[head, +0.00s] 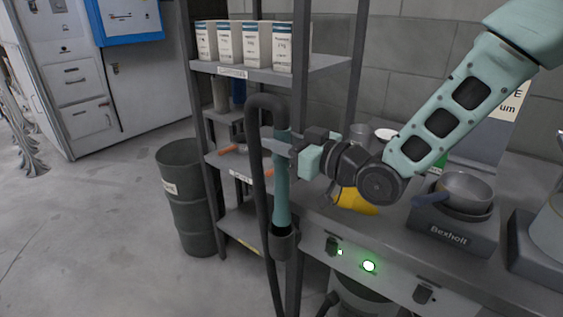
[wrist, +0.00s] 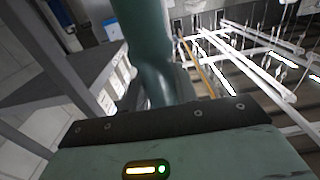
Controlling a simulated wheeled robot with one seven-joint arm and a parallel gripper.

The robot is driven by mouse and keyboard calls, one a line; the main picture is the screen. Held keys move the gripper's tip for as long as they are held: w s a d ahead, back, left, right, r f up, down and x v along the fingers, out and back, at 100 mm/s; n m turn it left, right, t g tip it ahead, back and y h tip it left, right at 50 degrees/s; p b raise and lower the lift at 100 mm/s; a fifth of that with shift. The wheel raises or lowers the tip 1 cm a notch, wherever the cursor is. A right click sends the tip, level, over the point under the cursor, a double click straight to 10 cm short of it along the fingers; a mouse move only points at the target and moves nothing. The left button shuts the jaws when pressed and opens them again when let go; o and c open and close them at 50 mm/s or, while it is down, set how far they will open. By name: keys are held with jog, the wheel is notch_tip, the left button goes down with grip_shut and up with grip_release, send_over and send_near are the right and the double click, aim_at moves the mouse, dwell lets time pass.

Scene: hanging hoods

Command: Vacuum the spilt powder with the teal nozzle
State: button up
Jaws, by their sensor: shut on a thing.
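The teal nozzle (head: 281,190) is an upright tube with a black hose (head: 257,170) looping over its top and hanging down on its left. Its lower end sits in a dark holder (head: 284,243) at the bench front. My gripper (head: 290,146) reaches in from the right and is shut on the upper part of the nozzle. In the wrist view the teal nozzle (wrist: 147,45) rises large in front of my gripper (wrist: 165,108); the fingertips are not clear there. I cannot make out spilt powder in either view.
A grey shelf rack (head: 260,75) with white cartons stands close behind the nozzle. A dark barrel (head: 188,195) is on the floor at left. A yellow object (head: 355,202) and a pan (head: 464,190) on a scale (head: 452,232) occupy the bench.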

notch_tip(320, 180, up, 8)
jog(key=shift+f+p, duration=0.25)
jog(key=shift+p, duration=0.3)
notch_tip(320, 180, up, 10)
jog(key=p, duration=0.7)
jog(key=shift+f, duration=0.35)
